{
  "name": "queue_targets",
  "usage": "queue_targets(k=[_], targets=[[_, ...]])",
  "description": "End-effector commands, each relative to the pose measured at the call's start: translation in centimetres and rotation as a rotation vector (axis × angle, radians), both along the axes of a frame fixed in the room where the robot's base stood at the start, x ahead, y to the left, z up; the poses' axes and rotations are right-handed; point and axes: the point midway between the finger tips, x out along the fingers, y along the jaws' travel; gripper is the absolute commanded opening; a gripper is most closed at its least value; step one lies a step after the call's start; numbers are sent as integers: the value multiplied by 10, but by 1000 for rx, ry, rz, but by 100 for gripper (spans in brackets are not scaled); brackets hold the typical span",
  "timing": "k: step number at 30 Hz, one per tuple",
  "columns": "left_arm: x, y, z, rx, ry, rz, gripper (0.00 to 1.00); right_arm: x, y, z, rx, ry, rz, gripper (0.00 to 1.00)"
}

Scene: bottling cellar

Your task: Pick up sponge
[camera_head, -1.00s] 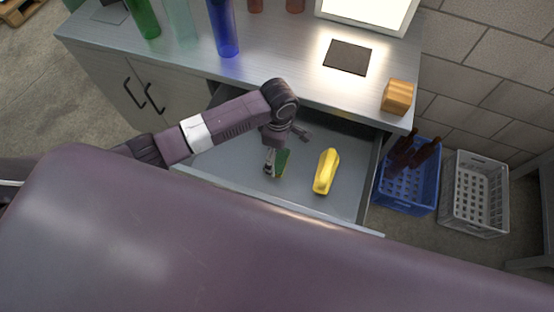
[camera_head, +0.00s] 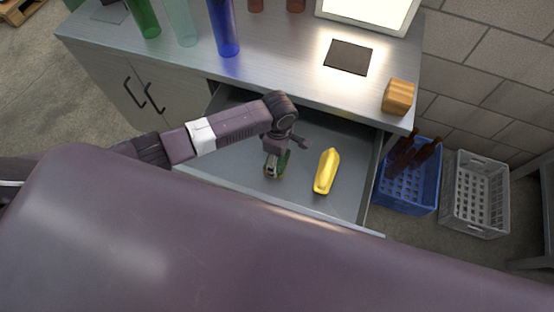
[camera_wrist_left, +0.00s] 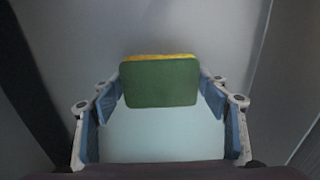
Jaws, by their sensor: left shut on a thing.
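The sponge (camera_wrist_left: 160,84), with a green face and a yellow edge, is inside the open drawer (camera_head: 235,178). In the left wrist view it sits between the two fingers of my left gripper (camera_wrist_left: 160,95), which touch its sides. In the head view my left gripper (camera_head: 277,166) reaches down into the drawer and is shut on the sponge, whose green edge (camera_head: 285,164) shows beside the fingers. I cannot tell whether the sponge is clear of the drawer floor. My right gripper is not in view.
The counter above holds a blue bottle (camera_head: 222,28), a green bottle (camera_head: 144,18), a dark mat (camera_head: 348,57) and a wooden block (camera_head: 398,97). A blue crate (camera_head: 408,190) and a grey crate (camera_head: 475,195) stand right.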

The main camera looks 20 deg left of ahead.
Motion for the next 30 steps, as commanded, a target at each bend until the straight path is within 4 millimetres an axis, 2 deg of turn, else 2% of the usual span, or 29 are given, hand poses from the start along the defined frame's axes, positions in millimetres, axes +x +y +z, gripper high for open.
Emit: queue_targets(k=[8,14,17,24,30], targets=[[0,0,2,-1,0,0,58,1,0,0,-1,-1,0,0],[0,-1,21,-2,-1,-1,58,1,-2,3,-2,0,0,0],[1,-1,43,-3,-3,-2,58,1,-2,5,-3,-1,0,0],[1,-1,114,-4,-4,-1,58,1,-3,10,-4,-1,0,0],[1,-1,164,-3,-4,-1,58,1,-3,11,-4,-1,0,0]])
